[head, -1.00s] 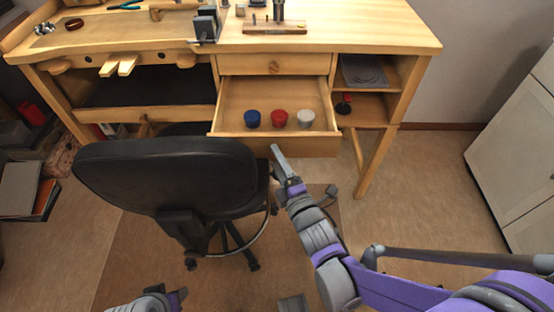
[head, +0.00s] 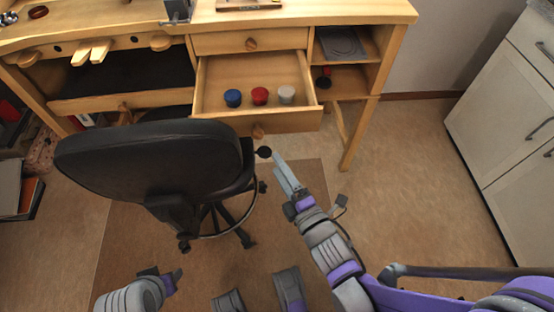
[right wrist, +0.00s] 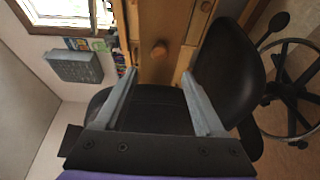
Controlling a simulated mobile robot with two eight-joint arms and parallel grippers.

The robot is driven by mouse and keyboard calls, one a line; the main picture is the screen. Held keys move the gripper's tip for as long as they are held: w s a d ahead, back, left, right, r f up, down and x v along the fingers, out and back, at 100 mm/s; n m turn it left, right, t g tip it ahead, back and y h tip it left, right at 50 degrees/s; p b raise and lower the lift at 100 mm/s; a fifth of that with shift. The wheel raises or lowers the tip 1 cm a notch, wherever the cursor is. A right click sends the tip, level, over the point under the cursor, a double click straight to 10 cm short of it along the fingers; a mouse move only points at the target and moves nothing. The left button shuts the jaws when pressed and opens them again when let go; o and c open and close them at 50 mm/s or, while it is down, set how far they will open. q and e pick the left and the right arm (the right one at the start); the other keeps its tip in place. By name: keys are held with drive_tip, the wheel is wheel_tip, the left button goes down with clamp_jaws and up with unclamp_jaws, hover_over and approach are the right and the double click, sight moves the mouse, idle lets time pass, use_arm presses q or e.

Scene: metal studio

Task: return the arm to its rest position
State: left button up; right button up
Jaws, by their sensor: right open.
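My right gripper (head: 279,163) is empty, in front of and below the open drawer (head: 215,112), just right of the chair. Its two fingers stand apart in the right wrist view (right wrist: 158,73), with nothing between them. My right arm comes in from the lower right of the head view. My left gripper (head: 172,278) shows at the bottom left below the chair; its finger gap cannot be made out.
A black chair (head: 150,165) stands close left of my right gripper. The wooden bench (head: 350,15) is ahead; its open drawer holds a blue (head: 233,98), a red (head: 260,96) and a white (head: 286,94) object. A pale cabinet (head: 510,140) stands right, with free floor before it.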

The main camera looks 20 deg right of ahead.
drive_tip(key=s+d+f+m+g+h, duration=0.2)
drive_tip(key=d+f+m+g+h, duration=0.15)
drive_tip(key=f+m+g, duration=0.6)
drive_tip(key=s+m+g+y, duration=0.2)
drive_tip(key=s+m+g, duration=0.2)
drive_tip(key=s+m, duration=0.6)
use_arm(q)
wheel_tip(320, 180, up, 24)
drive_tip(key=w+t+p, duration=0.1)
drive_tip(key=p, duration=1.9)
drive_tip(key=shift+w+f, duration=0.2)
drive_tip(key=shift+f, duration=0.05)
use_arm(e)
wheel_tip(320, 180, up, 24)
drive_tip(key=w, duration=0.1)
drive_tip(key=shift+w+a+t, duration=0.3)
drive_tip(key=shift+w+t, duration=0.05)
drive_tip(key=shift+t, duration=0.1)
use_arm(q)
drive_tip(key=shift+s, duration=0.1)
use_arm(e)
drive_tip(key=shift+s, duration=0.1)
